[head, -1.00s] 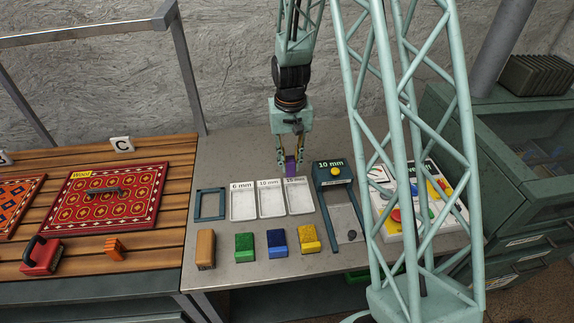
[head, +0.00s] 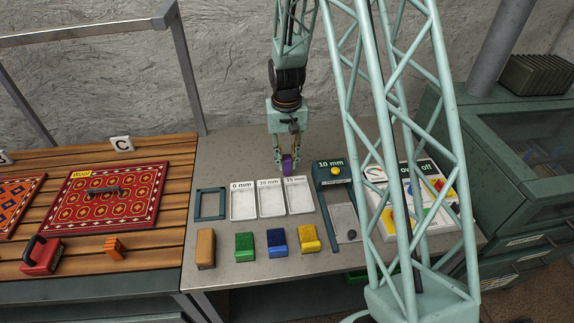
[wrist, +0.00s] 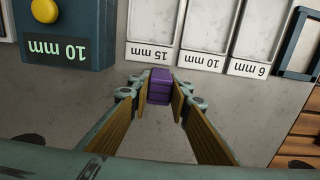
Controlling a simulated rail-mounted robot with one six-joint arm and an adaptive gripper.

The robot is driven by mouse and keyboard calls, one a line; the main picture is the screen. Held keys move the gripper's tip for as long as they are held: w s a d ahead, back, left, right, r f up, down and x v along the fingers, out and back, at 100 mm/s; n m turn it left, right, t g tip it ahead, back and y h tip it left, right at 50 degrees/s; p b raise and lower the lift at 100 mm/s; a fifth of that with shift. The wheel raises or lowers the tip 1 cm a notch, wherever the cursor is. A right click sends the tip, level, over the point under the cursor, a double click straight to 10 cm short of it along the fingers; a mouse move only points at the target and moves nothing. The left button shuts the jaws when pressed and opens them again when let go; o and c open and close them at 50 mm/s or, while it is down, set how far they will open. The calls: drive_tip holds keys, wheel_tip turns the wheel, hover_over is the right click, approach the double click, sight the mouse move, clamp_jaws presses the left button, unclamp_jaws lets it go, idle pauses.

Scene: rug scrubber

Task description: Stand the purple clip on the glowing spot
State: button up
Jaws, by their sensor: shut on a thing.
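The purple clip (head: 287,163) is held between the fingertips of my gripper (head: 288,160), above the grey bench behind the labelled white trays. In the wrist view the clip (wrist: 160,86) sits between the two finger pads of my gripper (wrist: 162,88), and its far end is near the edge of the 15 mm tray. I cannot tell whether the clip touches the bench. No glowing spot on the bench can be made out in either view.
White trays (head: 271,210) and a blue frame (head: 210,217) lie in front of my gripper. The teal 10 mm device (head: 333,174) stands to the right. Several brushes line the bench front. A patterned red rug (head: 107,215) lies on the slatted table at left.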

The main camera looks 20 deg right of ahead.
sight(287, 158)
drive_tip(key=shift+f, duration=0.8)
drive_tip(key=shift+f, duration=0.15)
drive_tip(key=o, duration=0.7)
drive_tip(key=shift+r+p, duration=0.4)
drive_tip(key=shift+r, duration=5.8)
